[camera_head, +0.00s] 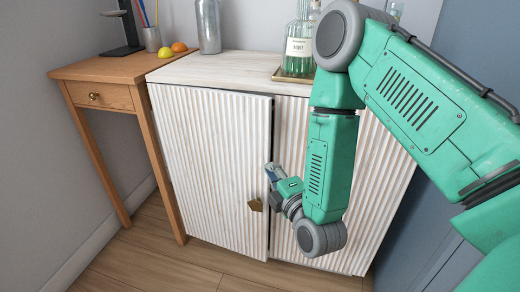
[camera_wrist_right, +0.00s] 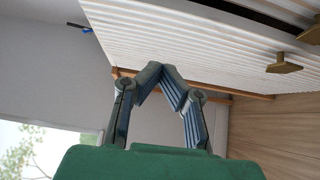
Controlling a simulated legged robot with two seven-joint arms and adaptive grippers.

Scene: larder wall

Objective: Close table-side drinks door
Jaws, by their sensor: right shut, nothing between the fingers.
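The table-side drinks door (camera_head: 208,160) is the left ribbed white door of the cabinet, beside the wooden table. It stands slightly ajar, with a dark gap along its top and right edge. Its brass handle (camera_head: 255,205) is low near that edge, and it also shows in the wrist view (camera_wrist_right: 285,67). My right gripper (camera_head: 270,168) is at the door's free edge, above the handle. In the wrist view its fingertips (camera_wrist_right: 162,72) meet with nothing between them, in front of the ribbed door face (camera_wrist_right: 200,45). Contact with the door cannot be told. My left gripper is not in view.
The wooden side table (camera_head: 110,68) stands left of the cabinet, its leg close to the door's hinge side. Bottles (camera_head: 300,45) on a tray and a grey flask (camera_head: 208,25) stand on the cabinet top (camera_head: 225,65). My right arm covers much of the right door (camera_head: 375,180).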

